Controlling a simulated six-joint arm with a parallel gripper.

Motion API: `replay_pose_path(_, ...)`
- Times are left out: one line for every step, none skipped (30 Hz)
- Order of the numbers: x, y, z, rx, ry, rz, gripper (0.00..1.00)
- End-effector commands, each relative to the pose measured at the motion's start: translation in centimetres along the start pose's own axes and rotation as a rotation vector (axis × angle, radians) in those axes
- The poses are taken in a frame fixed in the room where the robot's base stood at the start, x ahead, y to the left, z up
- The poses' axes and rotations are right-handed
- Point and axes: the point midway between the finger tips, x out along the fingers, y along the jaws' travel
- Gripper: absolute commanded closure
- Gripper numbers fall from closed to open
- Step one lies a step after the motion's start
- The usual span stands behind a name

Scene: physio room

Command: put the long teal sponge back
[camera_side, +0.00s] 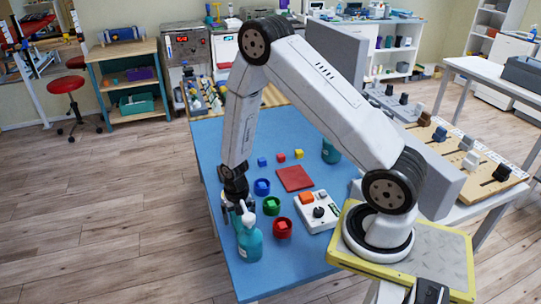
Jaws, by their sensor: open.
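My gripper (240,208) is open and points down at the left front part of the blue table (205,140). A teal bottle-like object (250,243) stands upright just below and in front of it in the picture. The fingers overlap its top, and I cannot tell whether they touch it. Another teal object (330,151) stands farther back on the table, partly hidden behind my arm. I cannot make out a long teal sponge for certain.
Blue (262,187), green (271,206) and red (282,228) cups stand right of my gripper. A wooden peg board (465,150) is at right.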

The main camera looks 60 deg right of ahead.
Motion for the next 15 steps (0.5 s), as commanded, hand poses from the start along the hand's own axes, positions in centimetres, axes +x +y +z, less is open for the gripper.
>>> replay_pose_path(-0.2, 0.0, 0.0, 0.000, 0.000, 0.000, 0.00)
replay_pose_path(-0.3, 0.0, 0.0, 0.000, -0.001, 0.000, 0.00)
replay_pose_path(-0.6, 0.0, 0.0, 0.000, -0.001, 0.001, 0.00)
replay_pose_path(-0.8, 0.0, 0.1, 0.000, -0.002, 0.001, 0.00)
replay_pose_path(-1.0, 0.1, 0.1, 0.000, -0.002, 0.002, 0.00)
replay_pose_path(-1.3, 0.1, 0.1, 0.000, -0.002, 0.002, 0.00)
replay_pose_path(-1.5, 0.1, 0.1, 0.000, -0.003, 0.002, 0.00)
replay_pose_path(-1.8, 0.1, 0.1, 0.000, -0.003, 0.002, 0.00)
replay_pose_path(-2.2, 0.1, 0.1, 0.000, -0.002, 0.001, 0.00)
replay_pose_path(-2.5, 0.0, 0.1, 0.000, -0.002, 0.001, 0.00)
replay_pose_path(-2.9, 0.0, 0.1, 0.000, -0.002, 0.002, 0.00)
replay_pose_path(-3.3, 0.0, 0.1, 0.000, -0.003, 0.002, 0.00)
replay_pose_path(-3.7, 0.1, 0.1, 0.000, -0.003, 0.002, 0.00)
replay_pose_path(-4.0, 0.1, 0.1, 0.000, -0.003, 0.002, 0.00)
replay_pose_path(-4.5, 0.1, 0.1, 0.000, -0.003, 0.002, 0.00)
